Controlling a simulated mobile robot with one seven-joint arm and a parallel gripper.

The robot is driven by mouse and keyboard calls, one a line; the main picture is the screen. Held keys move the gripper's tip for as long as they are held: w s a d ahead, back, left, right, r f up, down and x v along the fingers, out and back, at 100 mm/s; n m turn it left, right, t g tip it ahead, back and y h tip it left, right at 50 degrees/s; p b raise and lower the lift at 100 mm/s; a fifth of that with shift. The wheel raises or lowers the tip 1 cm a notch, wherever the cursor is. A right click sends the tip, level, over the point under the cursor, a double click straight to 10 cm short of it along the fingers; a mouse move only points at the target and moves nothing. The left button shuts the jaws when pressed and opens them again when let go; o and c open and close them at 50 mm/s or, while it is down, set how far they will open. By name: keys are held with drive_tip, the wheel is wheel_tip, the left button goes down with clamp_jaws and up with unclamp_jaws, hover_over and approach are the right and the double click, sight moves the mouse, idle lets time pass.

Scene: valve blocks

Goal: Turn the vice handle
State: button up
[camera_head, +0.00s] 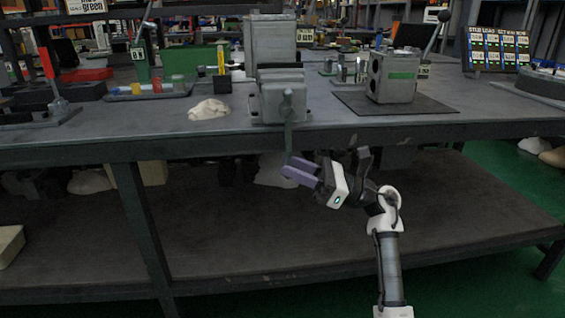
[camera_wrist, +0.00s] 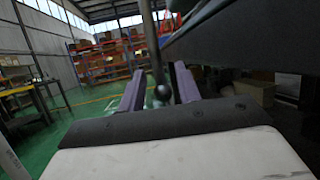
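The grey vice (camera_head: 282,100) stands at the front edge of the workbench. Its thin dark handle (camera_head: 288,138) hangs down past the bench edge. My gripper (camera_head: 301,170) is below the bench top at the handle's lower end, with its purple fingers pointing left. In the wrist view, the handle (camera_wrist: 151,45) comes down between the two fingers of my gripper (camera_wrist: 160,88) and ends in a dark ball. The fingers are apart, and the ball lies closer to the right one. Whether it touches that finger I cannot tell.
The workbench (camera_head: 180,128) has its front edge just above my gripper, and a lower shelf (camera_head: 240,235) lies beneath. A grey valve block (camera_head: 393,78) sits on a dark mat to the right. A crumpled cloth (camera_head: 209,110) lies left of the vice. Green floor is open at the right.

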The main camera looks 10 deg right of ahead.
drive_tip(key=v, duration=1)
drive_tip(key=shift+d+p, duration=0.3)
drive_tip(key=shift+p, duration=0.05)
